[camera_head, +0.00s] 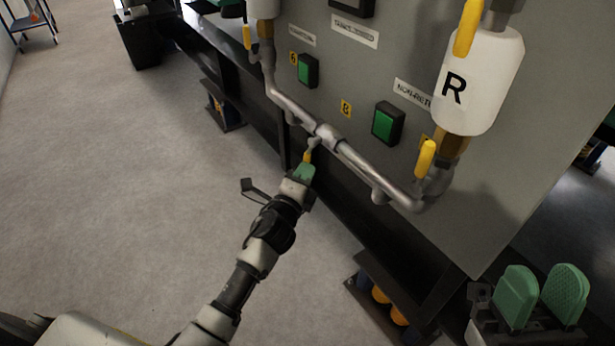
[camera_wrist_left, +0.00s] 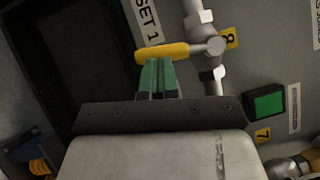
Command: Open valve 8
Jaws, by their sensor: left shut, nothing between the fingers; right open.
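The handle of valve 8 is a yellow lever (camera_head: 307,156) on the grey pipe (camera_head: 323,133), below the yellow "8" label (camera_head: 346,109). In the left wrist view the lever (camera_wrist_left: 162,51) lies crosswise to the pipe, next to the "8" label (camera_wrist_left: 229,38). My left gripper (camera_head: 304,172) is at the lever's free end. Its green fingers (camera_wrist_left: 157,77) are shut with nothing between them, and their tips are at the lever's edge; I cannot tell if they touch. My right gripper (camera_head: 540,295) is open and empty at the lower right, away from the panel.
Other yellow levers hang at the left pipe end (camera_head: 247,37) and right pipe end (camera_head: 426,158). Green buttons (camera_head: 388,123) sit on the grey panel. A white cylinder marked R (camera_head: 478,80) stands out at the upper right. The floor (camera_head: 120,170) at left is clear.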

